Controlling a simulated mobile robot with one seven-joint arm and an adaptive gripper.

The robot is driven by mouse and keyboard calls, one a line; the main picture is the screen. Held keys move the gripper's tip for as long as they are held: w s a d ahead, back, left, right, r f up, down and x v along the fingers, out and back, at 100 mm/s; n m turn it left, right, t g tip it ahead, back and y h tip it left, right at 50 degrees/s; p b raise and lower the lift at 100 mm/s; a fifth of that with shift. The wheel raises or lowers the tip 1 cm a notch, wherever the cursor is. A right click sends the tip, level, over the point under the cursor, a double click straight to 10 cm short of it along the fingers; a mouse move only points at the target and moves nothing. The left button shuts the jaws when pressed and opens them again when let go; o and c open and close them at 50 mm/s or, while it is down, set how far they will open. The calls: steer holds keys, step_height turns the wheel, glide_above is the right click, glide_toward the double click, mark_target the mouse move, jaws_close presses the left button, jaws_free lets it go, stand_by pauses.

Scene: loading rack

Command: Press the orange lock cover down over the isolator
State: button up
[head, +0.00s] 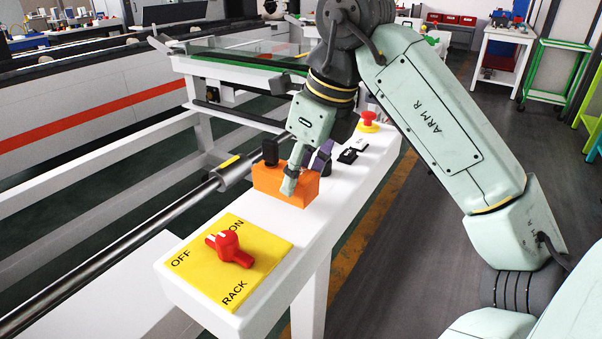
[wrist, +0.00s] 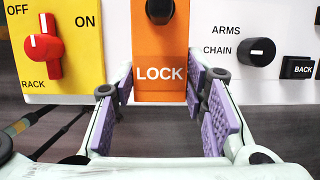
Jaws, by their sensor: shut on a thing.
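The orange lock cover (head: 268,182) is a block on the white console, with a black knob standing up at its far left. In the wrist view its face (wrist: 160,45) reads LOCK and the black knob shows at the top. My gripper (head: 304,172) is shut on the cover, with one finger on each side of its near end in the wrist view (wrist: 158,92). A red rotary switch (head: 234,250) sits on a yellow plate marked OFF, ON and RACK, left of the cover in the wrist view. Nothing visible is labelled isolator, and the cover's underside is hidden.
The white console (head: 185,287) is a narrow beam. Beyond the cover are a black ARMS/CHAIN knob (wrist: 257,52), a BACK button (wrist: 299,67) and a red mushroom button (head: 368,118). A metal bar (head: 110,265) runs along the left. Open floor lies to the right.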

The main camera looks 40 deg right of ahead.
mark_target(301, 176)
steer(key=shift+r+p, duration=1.45)
steer(key=shift+r, duration=0.8)
steer(key=shift+w+a, duration=0.1)
steer(key=shift+a, duration=0.05)
